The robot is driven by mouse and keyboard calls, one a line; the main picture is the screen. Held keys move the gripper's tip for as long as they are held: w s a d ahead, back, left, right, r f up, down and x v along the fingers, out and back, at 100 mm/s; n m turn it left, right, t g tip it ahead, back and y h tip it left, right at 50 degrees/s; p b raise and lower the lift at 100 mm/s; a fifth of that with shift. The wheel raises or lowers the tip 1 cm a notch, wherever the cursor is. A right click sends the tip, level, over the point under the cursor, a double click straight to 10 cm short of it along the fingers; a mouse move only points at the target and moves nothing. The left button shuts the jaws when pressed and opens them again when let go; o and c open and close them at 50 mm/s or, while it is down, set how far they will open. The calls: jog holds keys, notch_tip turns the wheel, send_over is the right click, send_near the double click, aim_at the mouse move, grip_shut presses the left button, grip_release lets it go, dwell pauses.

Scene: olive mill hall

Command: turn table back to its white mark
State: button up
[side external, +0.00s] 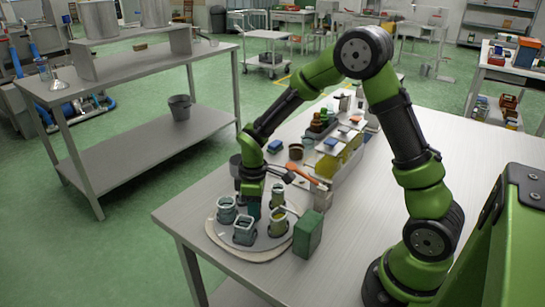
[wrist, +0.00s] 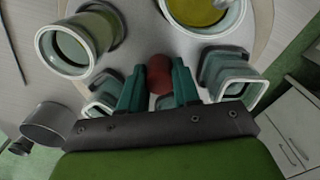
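The turntable (side external: 262,243) is a pale round plate near the table's front left corner. It carries several open jars, among them a grey-green one (side external: 227,210), a square one (side external: 243,231) and one with yellow contents (wrist: 205,12). My gripper (wrist: 160,84) is low among the jars, pointing down. Its teal fingers lie on both sides of a red knob (wrist: 160,72), with no clear gap seen. In the side view, the arm and jars hide the knob and fingertips. I cannot make out the white mark.
A green block (side external: 308,233) stands close to the turntable's right. Several blocks and boxes crowd the table further back. The table (side external: 355,262) is bare at front right.

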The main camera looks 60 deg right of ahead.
jog(key=shift+c, duration=1)
jog(key=m, duration=0.7)
jog(key=shift+m, duration=0.3)
jog(key=o, duration=0.7)
jog(key=shift+r, duration=4)
